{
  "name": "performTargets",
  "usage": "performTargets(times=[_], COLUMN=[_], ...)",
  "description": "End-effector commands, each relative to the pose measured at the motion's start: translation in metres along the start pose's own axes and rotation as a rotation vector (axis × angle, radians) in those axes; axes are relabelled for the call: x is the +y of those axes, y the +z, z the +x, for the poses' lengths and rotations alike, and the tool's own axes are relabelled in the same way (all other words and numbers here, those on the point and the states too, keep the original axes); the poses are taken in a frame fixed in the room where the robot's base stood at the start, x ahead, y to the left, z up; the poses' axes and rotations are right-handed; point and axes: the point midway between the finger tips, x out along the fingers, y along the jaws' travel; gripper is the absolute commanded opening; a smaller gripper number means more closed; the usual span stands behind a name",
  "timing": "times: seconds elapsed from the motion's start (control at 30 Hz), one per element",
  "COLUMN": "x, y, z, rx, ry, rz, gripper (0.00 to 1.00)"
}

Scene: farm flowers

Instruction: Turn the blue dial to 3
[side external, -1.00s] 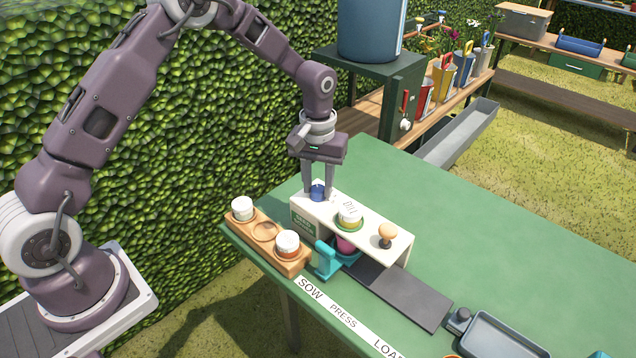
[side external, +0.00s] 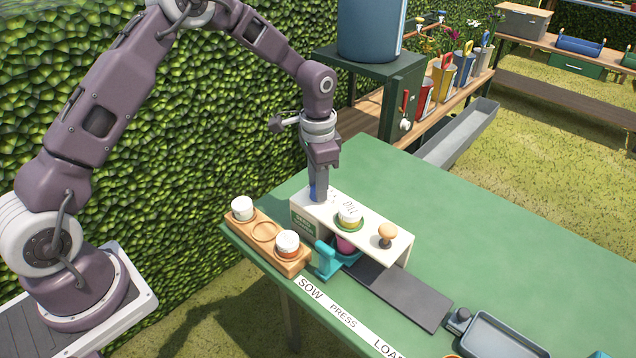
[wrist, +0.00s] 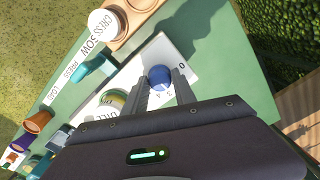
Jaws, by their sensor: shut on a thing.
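The blue dial (wrist: 160,76) sits on top of the white box (side external: 372,238) at its left end. In the wrist view it lies between the tips of my gripper (wrist: 163,88), with printed numbers partly showing beside it on the box. My gripper (side external: 318,190) points down and is shut on the dial. In the side view the near finger hides most of the dial, and only a blue sliver (side external: 312,192) shows. Which number the dial points to cannot be read.
A wooden tray (side external: 264,232) with white-lidded jars stands left of the box. A teal part (side external: 325,262) is in front.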

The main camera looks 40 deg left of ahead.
Motion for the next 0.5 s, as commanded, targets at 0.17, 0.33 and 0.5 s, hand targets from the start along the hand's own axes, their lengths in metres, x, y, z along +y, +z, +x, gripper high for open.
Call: performTargets(times=[0.17, 0.33, 0.5], x=[-0.0002, -0.0003, -0.0005], y=[-0.0002, -0.0004, -0.0003], z=[-0.0006, -0.0007, -0.0008], rx=[0.001, 0.002, 0.001], ry=[0.0, 0.0, -0.001], rz=[0.122, 0.211, 0.266], gripper=[0.0, 0.0, 0.0])
